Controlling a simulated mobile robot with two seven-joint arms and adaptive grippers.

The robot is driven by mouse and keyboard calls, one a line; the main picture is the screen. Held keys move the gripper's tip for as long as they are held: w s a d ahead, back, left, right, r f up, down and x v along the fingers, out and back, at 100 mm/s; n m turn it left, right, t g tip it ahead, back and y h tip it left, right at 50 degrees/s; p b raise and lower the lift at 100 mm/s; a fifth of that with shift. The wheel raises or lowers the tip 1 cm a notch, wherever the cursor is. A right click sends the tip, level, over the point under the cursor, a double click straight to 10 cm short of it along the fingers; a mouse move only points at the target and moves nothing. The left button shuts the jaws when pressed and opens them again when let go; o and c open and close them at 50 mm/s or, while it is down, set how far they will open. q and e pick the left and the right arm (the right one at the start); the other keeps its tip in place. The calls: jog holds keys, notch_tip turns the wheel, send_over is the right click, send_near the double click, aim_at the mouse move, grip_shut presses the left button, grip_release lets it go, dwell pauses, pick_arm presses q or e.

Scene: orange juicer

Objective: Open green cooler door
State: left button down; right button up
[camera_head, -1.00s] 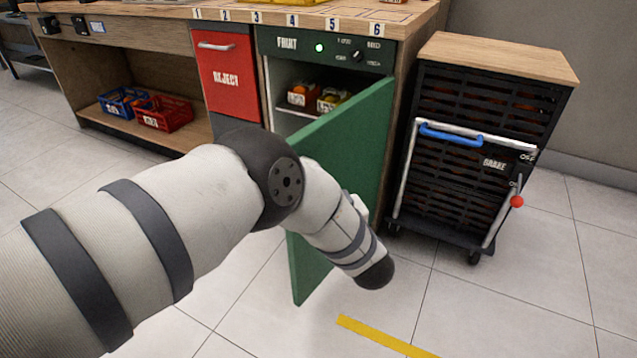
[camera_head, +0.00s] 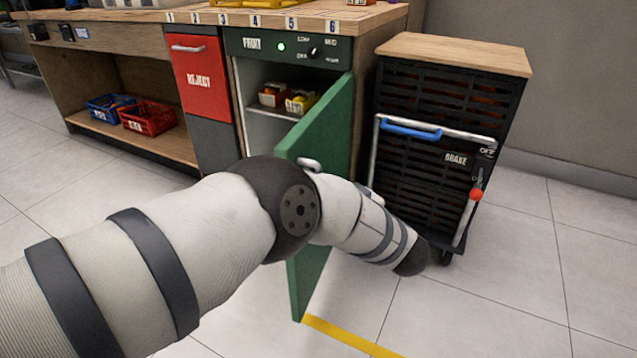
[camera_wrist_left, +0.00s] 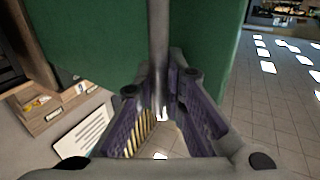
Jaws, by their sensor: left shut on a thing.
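The green cooler door (camera_head: 322,140) stands open, swung out from the cooler under the counter. Its metal handle (camera_head: 309,165) shows just above my left arm. In the left wrist view the handle (camera_wrist_left: 158,50) is a grey bar running down between the fingers of my left gripper (camera_wrist_left: 160,105), which is shut on it. The green door face (camera_wrist_left: 95,45) fills the view behind it. In the head view my left arm covers part of the door and hides the gripper. The cooler's shelf (camera_head: 272,113) holds fruit boxes. My right gripper is not in view.
A black wheeled rack (camera_head: 450,120) with a blue handle stands right of the open door. A red reject bin front (camera_head: 205,90) is left of the cooler. Blue and red baskets (camera_head: 148,118) sit on the low shelf. Floor in front is clear, with a yellow line (camera_head: 345,335).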

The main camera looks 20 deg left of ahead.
pick_arm(q)
jog(key=shift+s+f, duration=0.15)
jog(key=shift+f, duration=0.1)
jog(key=c, duration=1.7)
grip_release()
jog(key=shift+r, duration=0.1)
jog(key=shift+o, duration=0.2)
jog(key=shift+r, duration=0.1)
jog(key=v, duration=1.2)
jog(key=shift+d, duration=0.1)
